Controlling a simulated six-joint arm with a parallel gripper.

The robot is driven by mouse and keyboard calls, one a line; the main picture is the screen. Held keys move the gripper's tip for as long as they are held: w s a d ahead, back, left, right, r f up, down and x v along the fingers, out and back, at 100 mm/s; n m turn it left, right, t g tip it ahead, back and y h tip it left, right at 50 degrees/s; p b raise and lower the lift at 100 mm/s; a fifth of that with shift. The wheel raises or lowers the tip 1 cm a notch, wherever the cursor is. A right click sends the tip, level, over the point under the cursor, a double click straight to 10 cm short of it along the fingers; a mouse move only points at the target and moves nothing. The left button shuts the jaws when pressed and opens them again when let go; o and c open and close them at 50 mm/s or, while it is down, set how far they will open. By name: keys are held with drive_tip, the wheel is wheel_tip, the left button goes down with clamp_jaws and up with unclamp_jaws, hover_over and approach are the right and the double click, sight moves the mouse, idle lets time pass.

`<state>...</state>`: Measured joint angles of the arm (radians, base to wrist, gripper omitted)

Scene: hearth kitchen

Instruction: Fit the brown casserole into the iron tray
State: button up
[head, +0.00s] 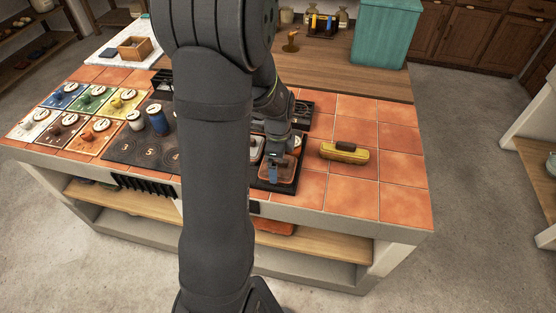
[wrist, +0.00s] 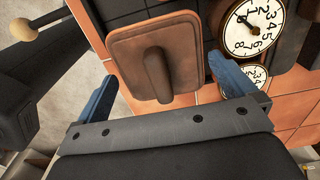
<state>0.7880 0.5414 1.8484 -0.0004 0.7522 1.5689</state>
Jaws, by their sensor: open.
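The brown casserole (head: 284,171), a rectangular pot with a bar handle on its lid, is at the front end of the dark iron tray (head: 289,187). My gripper (head: 272,174) is right above it, jaws apart. In the wrist view, the brown lid (wrist: 127,52) and its handle lie ahead of the gap between my blue fingers (wrist: 169,74), and neither finger closes on the handle. Dark tray parts (wrist: 112,10) show beyond the lid. I cannot tell whether the casserole sits fully down in the tray.
A yellow casserole (head: 345,153) stands on the tiles to the right. A round numbered dial (wrist: 252,27) is close to my right finger in the wrist view. A dark hob with jars (head: 157,121) is on the left. The tiles at the right (head: 397,168) are clear.

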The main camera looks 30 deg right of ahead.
wheel_tip(320, 180, up, 12)
idle(0.4)
drive_tip(key=shift+f, duration=0.15)
wheel_tip(320, 180, down, 12)
drive_tip(key=shift+r, duration=1.6)
